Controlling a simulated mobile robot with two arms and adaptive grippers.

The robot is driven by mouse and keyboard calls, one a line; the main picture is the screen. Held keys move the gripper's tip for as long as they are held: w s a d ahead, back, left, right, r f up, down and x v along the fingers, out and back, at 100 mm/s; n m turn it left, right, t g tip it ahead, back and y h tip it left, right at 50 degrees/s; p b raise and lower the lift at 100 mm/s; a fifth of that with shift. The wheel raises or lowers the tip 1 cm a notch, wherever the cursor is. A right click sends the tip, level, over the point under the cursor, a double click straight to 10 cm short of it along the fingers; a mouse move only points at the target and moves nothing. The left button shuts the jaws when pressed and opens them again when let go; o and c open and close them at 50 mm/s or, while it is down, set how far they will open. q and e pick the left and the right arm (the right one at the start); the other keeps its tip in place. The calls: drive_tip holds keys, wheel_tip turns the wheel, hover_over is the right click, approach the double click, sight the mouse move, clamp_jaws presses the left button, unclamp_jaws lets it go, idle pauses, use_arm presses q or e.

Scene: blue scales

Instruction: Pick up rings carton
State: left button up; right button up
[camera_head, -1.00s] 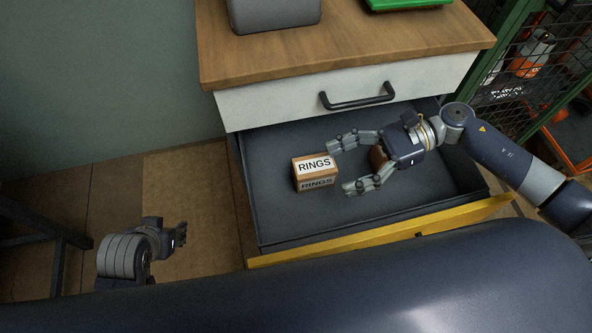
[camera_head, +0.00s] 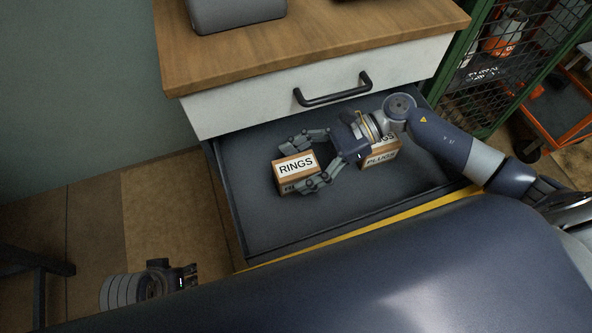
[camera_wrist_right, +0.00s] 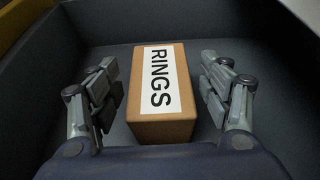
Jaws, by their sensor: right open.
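The rings carton (camera_head: 294,167) is a small brown box with a white "RINGS" label, lying in the open drawer (camera_head: 250,222). My right gripper (camera_head: 306,164) is open, with its fingers on either side of the carton. In the head view the fingers hide part of the carton. My left gripper (camera_head: 188,277) is at the lower left, away from the drawer; its finger opening is unclear.
A second carton labelled "PLUGS" (camera_head: 380,158) lies in the drawer, partly under my right wrist. The cabinet's upper drawer with a black handle (camera_head: 333,89) is shut above. A green mesh cage (camera_head: 480,85) stands at the right.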

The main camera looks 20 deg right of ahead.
drive_tip(key=shift+a+f, duration=0.15)
drive_tip(key=shift+a, duration=0.3)
drive_tip(key=shift+c, duration=0.3)
drive_tip(key=c, duration=1.3)
